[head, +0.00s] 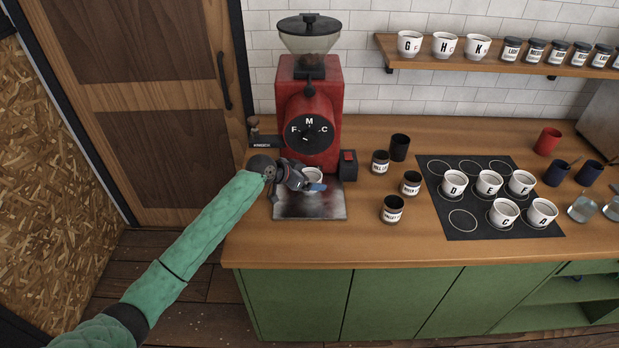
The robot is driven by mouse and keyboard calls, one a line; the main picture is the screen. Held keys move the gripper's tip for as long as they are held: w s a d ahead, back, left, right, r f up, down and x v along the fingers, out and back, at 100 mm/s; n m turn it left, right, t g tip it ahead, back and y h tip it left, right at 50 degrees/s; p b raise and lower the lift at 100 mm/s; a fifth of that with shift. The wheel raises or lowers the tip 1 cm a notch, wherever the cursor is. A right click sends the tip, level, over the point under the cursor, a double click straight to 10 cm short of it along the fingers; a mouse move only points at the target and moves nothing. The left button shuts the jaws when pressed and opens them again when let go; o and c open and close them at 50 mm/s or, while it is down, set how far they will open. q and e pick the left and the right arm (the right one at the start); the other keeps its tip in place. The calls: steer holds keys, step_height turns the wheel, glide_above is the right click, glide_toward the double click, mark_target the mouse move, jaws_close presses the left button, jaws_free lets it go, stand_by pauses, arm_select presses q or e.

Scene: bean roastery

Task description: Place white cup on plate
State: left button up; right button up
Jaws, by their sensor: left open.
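A white cup (314,174) is under the spout of the red grinder, at or just above the grey metal plate (310,209) at its base. The gripper hides part of the cup, so I cannot tell whether it touches the plate. My left gripper (304,184) is open, with its fingers at the cup's left and front side. A small blue part shows by the fingertips. More white cups, such as cup D (454,185) and cup A (541,213), stand on a black mat (470,236) marked with circles. My right gripper is not in view.
The red grinder (311,95) stands behind the plate. Several dark labelled jars, such as this one (392,210), stand between grinder and mat. Red and blue cups and glasses are at the far right. A shelf (480,66) holds more cups and jars. The counter's front edge is clear.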

arm_select(q)
steer(key=b+v, duration=0.1)
steer(key=v, duration=0.3)
steer(key=shift+s+a+f+b, duration=0.1)
steer(key=shift+s+a+b, duration=0.05)
steer(key=shift+a+b, duration=0.25)
steer(key=b+v, duration=0.2)
steer(key=v, duration=0.5)
steer(key=shift+d+r, duration=0.2)
steer(key=shift+r, duration=0.05)
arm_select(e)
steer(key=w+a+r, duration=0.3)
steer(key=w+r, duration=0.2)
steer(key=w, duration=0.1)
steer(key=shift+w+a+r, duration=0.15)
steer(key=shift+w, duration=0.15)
arm_select(q)
steer(key=shift+a+f, duration=0.1)
